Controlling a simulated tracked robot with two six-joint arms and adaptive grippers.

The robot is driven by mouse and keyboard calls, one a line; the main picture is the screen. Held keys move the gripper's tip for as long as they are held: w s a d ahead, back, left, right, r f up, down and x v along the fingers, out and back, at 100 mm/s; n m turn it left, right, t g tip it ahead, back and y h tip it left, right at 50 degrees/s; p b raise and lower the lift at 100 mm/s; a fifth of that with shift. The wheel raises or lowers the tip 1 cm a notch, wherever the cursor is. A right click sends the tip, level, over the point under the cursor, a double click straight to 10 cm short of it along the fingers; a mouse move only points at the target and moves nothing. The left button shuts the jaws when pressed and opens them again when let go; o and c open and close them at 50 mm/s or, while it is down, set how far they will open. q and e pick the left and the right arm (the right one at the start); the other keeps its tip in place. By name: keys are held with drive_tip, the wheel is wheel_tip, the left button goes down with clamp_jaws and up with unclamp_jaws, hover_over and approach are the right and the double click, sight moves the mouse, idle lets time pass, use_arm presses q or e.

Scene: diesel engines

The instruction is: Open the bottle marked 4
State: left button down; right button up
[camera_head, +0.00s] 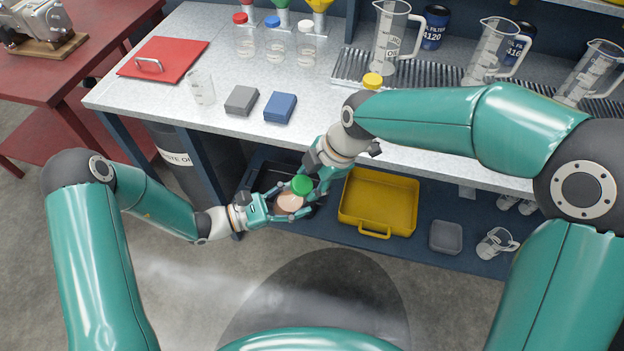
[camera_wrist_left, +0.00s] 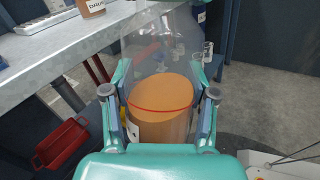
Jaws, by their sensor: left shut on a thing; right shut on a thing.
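A clear bottle with orange-brown contents (camera_head: 290,202) is held off the bench, in front of the lower shelf. My left gripper (camera_head: 279,205) is shut on its body. In the left wrist view the bottle (camera_wrist_left: 160,105) sits between both fingers, and part of a white label shows at its lower left; its number cannot be read. The bottle's top is outside that view. A green cap (camera_head: 301,185) is at the bottle's upper end. My right gripper (camera_head: 306,188) is shut on the cap. I cannot tell whether the cap still sits on the neck.
Bottles with red (camera_head: 243,38), blue (camera_head: 275,40) and white (camera_head: 306,44) caps stand on the bench. A yellow-capped one (camera_head: 372,81) is partly hidden by my right arm. A yellow tray (camera_head: 379,200) lies on the lower shelf. Measuring jugs (camera_head: 390,38) stand at the back.

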sight(309, 185)
drive_tip(key=shift+a, duration=0.1)
drive_tip(key=o, duration=1.3)
drive_tip(key=shift+o, duration=0.2)
drive_tip(key=shift+v, duration=2.35)
drive_tip(key=m, duration=0.6)
drive_tip(key=shift+s, duration=0.1)
drive_tip(key=shift+a+f+m, duration=0.45)
drive_tip(key=shift+f+m, duration=0.15)
drive_tip(key=shift+m, duration=1.95)
drive_tip(key=shift+a+f+m, duration=0.4)
drive_tip(key=shift+f+m, duration=0.2)
drive_tip(key=shift+m, duration=1.9)
drive_tip(key=shift+a+f+m, duration=0.45)
drive_tip(key=shift+f+m, duration=0.2)
drive_tip(key=shift+m, duration=1.9)
